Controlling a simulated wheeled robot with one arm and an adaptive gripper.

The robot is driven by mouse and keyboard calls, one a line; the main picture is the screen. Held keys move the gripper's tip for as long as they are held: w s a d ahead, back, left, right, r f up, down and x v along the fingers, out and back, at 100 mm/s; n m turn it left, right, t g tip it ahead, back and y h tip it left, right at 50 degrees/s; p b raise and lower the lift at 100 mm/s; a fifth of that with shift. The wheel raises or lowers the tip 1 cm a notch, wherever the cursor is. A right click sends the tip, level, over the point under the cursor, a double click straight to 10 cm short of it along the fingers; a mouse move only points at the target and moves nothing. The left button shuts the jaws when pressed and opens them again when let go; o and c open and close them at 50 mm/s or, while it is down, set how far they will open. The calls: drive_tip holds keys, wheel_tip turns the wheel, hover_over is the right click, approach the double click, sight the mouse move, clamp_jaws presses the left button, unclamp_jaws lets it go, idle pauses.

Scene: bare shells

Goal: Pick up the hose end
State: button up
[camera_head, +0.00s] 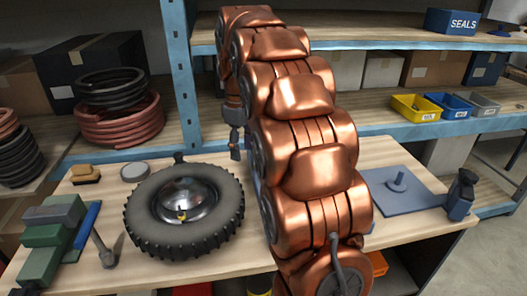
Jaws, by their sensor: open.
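My copper arm fills the middle of the view. My gripper (235,150) shows as a small dark shape hanging at the arm's far end, above the table behind and right of the tyre; it is open, with nothing visible in it. Coiled hoses, a black one (108,84) over a red one (120,128), sit stacked at the back left, well left of my gripper. I cannot make out a separate hose end for certain. A small black piece (179,157) stands at the tyre's back edge; I cannot tell what it is.
The tyre (145,225) lies flat on the wooden table (235,262). A green vise-like block (45,245), blue bar (87,225) and hammer (108,252) lie left. A grey plate with a peg (405,200) and dark bottle (461,195) are right. A blue shelf post (181,75) stands behind.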

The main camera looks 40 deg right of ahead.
drive_tip(key=shift+w+d+f+n+t+p, duration=0.1)
drive_tip(key=shift+w+d+f+n, duration=0.4)
drive_tip(key=shift+w+d, duration=1)
drive_tip(key=shift+w+d+f+n+t+p, duration=0.15)
drive_tip(key=shift+w+d+f, duration=0.6)
drive_tip(key=shift+d, duration=1.3)
drive_tip(key=shift+w+d+f+n+t+p, duration=0.1)
drive_tip(key=shift+w+d+f+n, duration=0.35)
drive_tip(key=shift+w+d, duration=1.05)
drive_tip(key=shift+s+d+f+p, duration=0.2)
drive_tip(key=shift+d+f+p, duration=0.15)
drive_tip(key=shift+f, duration=0.2)
drive_tip(key=shift+s+d+f+p, duration=0.2)
drive_tip(key=shift+f+p, duration=0.15)
drive_tip(key=shift+f, duration=0.2)
drive_tip(key=shift+d+f+p, duration=0.1)
drive_tip(key=shift+f+p, duration=0.35)
drive_tip(key=shift+f, duration=1.15)
drive_tip(key=shift+c, duration=0.4)
clamp_jaws()
